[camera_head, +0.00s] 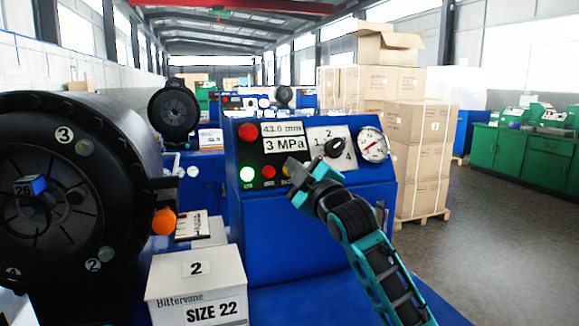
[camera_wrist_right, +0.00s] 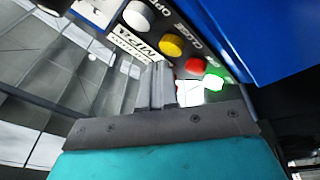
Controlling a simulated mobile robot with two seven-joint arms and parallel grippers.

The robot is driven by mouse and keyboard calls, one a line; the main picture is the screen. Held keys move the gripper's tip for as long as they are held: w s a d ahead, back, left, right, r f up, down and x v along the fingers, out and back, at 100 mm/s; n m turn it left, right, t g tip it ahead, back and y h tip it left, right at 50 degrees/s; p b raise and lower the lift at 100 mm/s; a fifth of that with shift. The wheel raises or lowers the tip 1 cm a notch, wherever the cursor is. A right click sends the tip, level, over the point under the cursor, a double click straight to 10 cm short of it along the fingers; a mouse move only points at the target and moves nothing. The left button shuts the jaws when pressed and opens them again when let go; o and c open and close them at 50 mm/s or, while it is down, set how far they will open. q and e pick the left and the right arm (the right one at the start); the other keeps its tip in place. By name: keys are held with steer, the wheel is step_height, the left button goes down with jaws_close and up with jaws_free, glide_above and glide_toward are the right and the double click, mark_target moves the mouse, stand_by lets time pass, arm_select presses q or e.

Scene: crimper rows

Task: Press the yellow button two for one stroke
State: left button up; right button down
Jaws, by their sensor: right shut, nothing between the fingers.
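The yellow button (camera_wrist_right: 172,45) is in the lower button row of the blue machine's black panel. It shows whole in the right wrist view, between a white button (camera_wrist_right: 137,14) and a red button (camera_wrist_right: 194,66). In the head view the yellow button (camera_head: 287,170) is partly covered by my right gripper (camera_head: 297,172). The right gripper is shut and empty, in front of the panel. In the right wrist view its fingertips (camera_wrist_right: 162,66) appear just below the yellow button; whether they touch it I cannot tell. My left gripper is not in view.
A lit green button (camera_head: 247,174) and a larger red button (camera_head: 248,132) are on the same panel. A dial (camera_head: 336,147) and pressure gauge (camera_head: 373,145) sit to the right. A black crimper head (camera_head: 130,150) stands left, with a SIZE 22 box (camera_head: 197,290) in front.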

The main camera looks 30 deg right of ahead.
steer(key=shift+s+r, duration=0.1)
steer(key=shift+s, duration=0.05)
steer(key=shift+s+a+r+p, duration=0.2)
steer(key=shift+s+r+p, duration=0.3)
steer(key=shift+s, duration=0.2)
steer(key=shift+s+a+r+p, duration=0.15)
steer(key=shift+s+r+p, duration=0.3)
steer(key=shift+s+p, duration=0.2)
steer(key=shift+s+a+r+p, duration=0.2)
steer(key=shift+s+r+p, duration=0.3)
steer(key=shift+s, duration=0.2)
